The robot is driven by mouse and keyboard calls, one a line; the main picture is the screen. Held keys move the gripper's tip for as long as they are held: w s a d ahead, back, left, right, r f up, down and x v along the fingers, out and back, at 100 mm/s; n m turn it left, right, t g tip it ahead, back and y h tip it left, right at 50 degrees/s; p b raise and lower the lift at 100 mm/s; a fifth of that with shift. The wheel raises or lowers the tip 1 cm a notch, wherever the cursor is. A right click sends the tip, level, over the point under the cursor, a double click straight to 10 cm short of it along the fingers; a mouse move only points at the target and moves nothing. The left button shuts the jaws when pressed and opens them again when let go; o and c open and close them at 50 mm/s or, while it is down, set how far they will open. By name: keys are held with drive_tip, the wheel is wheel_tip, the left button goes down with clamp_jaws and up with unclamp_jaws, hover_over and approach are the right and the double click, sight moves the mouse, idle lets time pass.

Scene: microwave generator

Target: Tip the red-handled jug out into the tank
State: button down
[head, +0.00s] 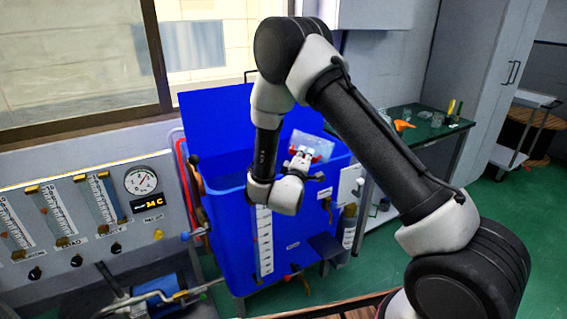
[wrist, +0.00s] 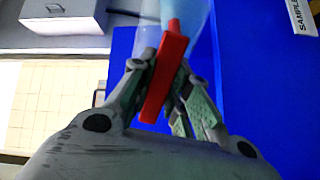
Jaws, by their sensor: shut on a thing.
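The red-handled jug (head: 311,145) is at the blue tank's upper part in the head view, its clear pale-blue body partly hidden by my gripper. My gripper (head: 301,158) is shut on its red handle. In the wrist view the red handle (wrist: 165,75) sits between the fingers of my gripper (wrist: 162,82), with the clear body beyond it, cut off by the top edge. The blue tank (head: 227,220) stands upright below the window. Its blue surface (wrist: 260,90) fills the right of the wrist view. I cannot tell how much liquid the jug holds.
A panel with flow tubes and a round gauge (head: 141,180) stands left of the tank. A blue pump (head: 165,297) is on the floor in front. A green-topped bench (head: 425,128) with glassware and an orange funnel stands right.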

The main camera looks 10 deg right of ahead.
drive_tip(key=shift+w+a+r+n, duration=0.2)
drive_tip(key=shift+a+r+n, duration=0.2)
drive_tip(key=shift+n, duration=0.1)
idle(0.4)
